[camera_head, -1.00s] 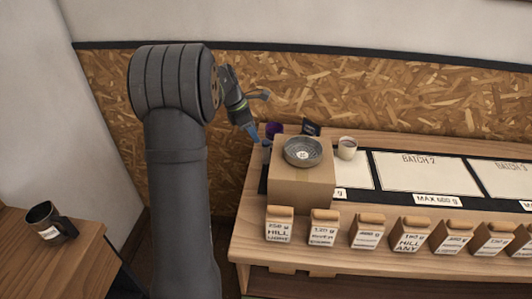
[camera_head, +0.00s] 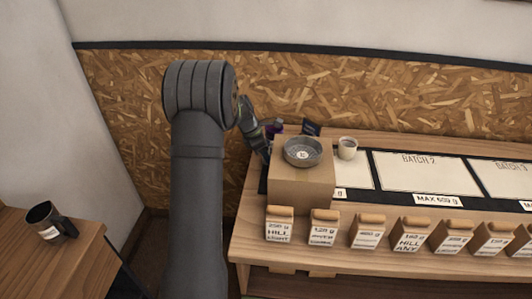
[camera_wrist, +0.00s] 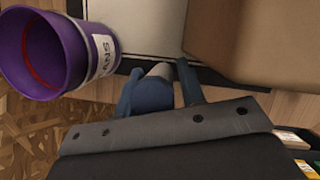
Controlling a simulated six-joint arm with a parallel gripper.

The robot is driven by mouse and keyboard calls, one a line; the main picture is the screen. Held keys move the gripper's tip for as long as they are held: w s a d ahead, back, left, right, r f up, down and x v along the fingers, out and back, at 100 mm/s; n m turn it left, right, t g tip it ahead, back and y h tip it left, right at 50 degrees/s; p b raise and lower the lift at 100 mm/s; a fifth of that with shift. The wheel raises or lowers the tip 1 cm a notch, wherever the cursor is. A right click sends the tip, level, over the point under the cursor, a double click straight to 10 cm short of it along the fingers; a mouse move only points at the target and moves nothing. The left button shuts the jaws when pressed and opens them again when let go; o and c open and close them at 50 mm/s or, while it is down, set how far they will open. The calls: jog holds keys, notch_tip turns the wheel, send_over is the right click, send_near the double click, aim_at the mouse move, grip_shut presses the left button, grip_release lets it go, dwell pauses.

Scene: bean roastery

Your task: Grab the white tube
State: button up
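My gripper (camera_wrist: 157,72) reaches down at the left end of the counter, behind the cardboard box. Its two blue-grey fingers stand apart in the wrist view. Between them is a short, rounded tube-like thing (camera_wrist: 158,71) with a pale grey-white end and a bluish, shaded body; it appears to be the white tube. One finger is on each side of it, and I see no clear grip on it. In the head view my gripper (camera_head: 266,150) is partly hidden by the box, and the tube cannot be made out there.
A purple cup (camera_wrist: 75,45) is close to the left finger. The cardboard box (camera_head: 300,190) bears a round metal dish (camera_head: 303,152) and stands close on the right. A small white cup (camera_head: 347,148) and a row of labelled bags (camera_head: 367,231) are farther right.

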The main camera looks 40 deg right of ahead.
jog(key=c, duration=0.7)
jog(key=shift+r, duration=0.15)
jog(key=shift+c, duration=0.2)
